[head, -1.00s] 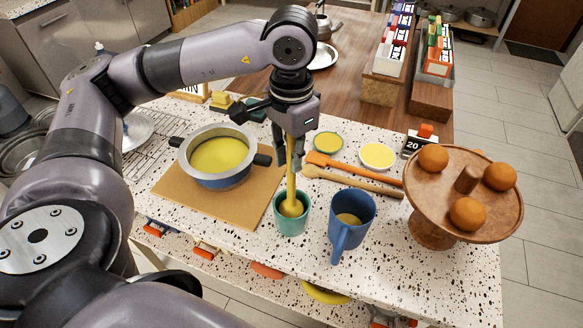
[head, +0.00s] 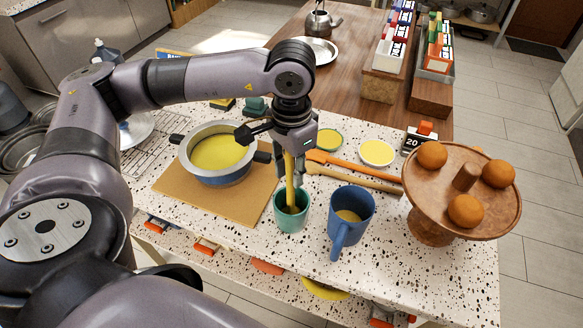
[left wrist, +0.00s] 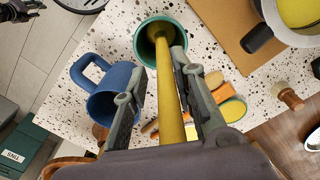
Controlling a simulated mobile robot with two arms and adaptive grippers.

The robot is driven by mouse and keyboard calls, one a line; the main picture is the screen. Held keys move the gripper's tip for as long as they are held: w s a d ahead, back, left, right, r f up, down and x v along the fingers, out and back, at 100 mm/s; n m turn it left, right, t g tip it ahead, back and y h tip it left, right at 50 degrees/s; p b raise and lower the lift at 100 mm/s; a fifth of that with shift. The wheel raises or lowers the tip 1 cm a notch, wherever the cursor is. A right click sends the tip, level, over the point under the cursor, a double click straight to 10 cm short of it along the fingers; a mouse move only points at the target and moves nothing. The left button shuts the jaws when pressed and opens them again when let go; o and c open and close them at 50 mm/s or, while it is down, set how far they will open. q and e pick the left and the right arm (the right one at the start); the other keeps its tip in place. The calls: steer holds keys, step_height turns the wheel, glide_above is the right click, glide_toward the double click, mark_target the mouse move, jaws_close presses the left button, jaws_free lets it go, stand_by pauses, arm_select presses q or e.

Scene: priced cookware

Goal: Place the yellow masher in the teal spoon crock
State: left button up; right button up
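The yellow masher (head: 289,169) stands nearly upright with its lower end inside the teal spoon crock (head: 291,219). In the left wrist view the masher (left wrist: 169,90) runs down into the crock (left wrist: 141,42); its head is hidden inside. My left gripper (head: 291,178) is above the crock with the handle between its fingers. In the left wrist view the fingers (left wrist: 165,72) are apart, with a gap beside the handle, so it looks open. Part of my right gripper (left wrist: 20,10) shows at the top left corner of the left wrist view, over the floor, too cropped to judge.
A blue mug (head: 350,222) stands just right of the crock. A pot (head: 219,173) of yellow food sits on a board (head: 240,200) at left. An orange utensil (head: 350,166) and a wooden one (head: 360,181) lie behind. A wooden stand (head: 452,211) with oranges is at right.

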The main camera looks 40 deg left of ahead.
arm_select(q)
steer(key=shift+o, duration=0.7)
steer(key=shift+r, duration=0.5)
step_height(320, 180, up, 10)
steer(key=shift+r+b, duration=0.1)
steer(key=shift+b, duration=1)
steer(key=shift+r, duration=0.55)
